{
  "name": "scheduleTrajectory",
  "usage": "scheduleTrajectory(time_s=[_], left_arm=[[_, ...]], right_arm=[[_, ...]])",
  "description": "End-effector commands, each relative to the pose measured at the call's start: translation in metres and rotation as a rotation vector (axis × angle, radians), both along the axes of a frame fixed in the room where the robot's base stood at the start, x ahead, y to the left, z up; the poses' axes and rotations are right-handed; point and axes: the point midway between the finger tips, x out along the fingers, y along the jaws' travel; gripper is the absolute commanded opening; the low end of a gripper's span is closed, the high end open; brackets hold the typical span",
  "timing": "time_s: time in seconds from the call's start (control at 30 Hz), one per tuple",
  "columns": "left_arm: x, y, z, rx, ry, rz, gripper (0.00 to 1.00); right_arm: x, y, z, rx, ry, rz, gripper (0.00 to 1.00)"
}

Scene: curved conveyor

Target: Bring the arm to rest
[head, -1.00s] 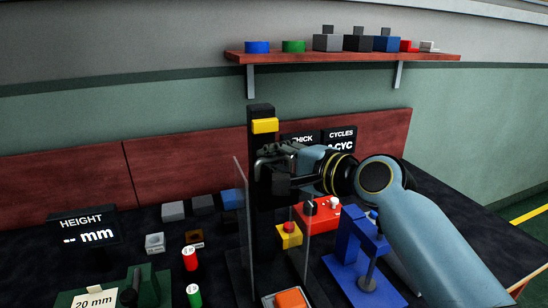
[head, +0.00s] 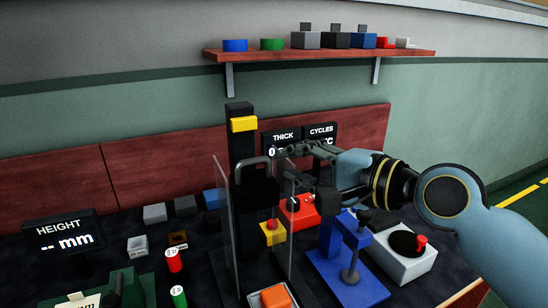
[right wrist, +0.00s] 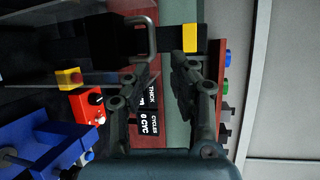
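My right gripper (head: 285,163) is in the middle of the head view, its arm coming in from the right. Its two fingers are apart with nothing between them; the right wrist view also shows them spread and empty (right wrist: 166,70). The fingertips are just right of the grey handle (head: 254,163) on the black press column (head: 241,148), apart from it. The handle also shows in the right wrist view (right wrist: 150,40). My left gripper is not in view.
Clear panels (head: 224,225) stand around an orange block (head: 275,297) on a tray. A blue fixture (head: 340,275), a white box with a red-knobbed lever (head: 405,262) and a red box (head: 298,214) stand below my right arm. A shelf (head: 330,54) hangs behind.

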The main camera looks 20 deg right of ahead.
Motion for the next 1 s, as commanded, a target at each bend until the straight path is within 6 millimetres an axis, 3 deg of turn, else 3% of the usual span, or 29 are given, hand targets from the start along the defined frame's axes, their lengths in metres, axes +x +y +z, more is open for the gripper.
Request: scheduleTrajectory(time_s=[0.2,0.73,0.87,1.0], left_arm=[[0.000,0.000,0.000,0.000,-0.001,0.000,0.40],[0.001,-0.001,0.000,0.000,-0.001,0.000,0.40],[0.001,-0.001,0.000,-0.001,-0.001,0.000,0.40],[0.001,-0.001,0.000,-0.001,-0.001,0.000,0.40]], right_arm=[[-0.015,-0.006,0.003,-0.001,0.000,0.002,0.23],[-0.018,-0.005,-0.002,-0.029,0.008,0.009,0.23],[-0.044,0.001,-0.034,-0.291,0.054,0.077,0.23],[-0.095,-0.004,-0.085,-0.746,0.152,0.240,0.23]])
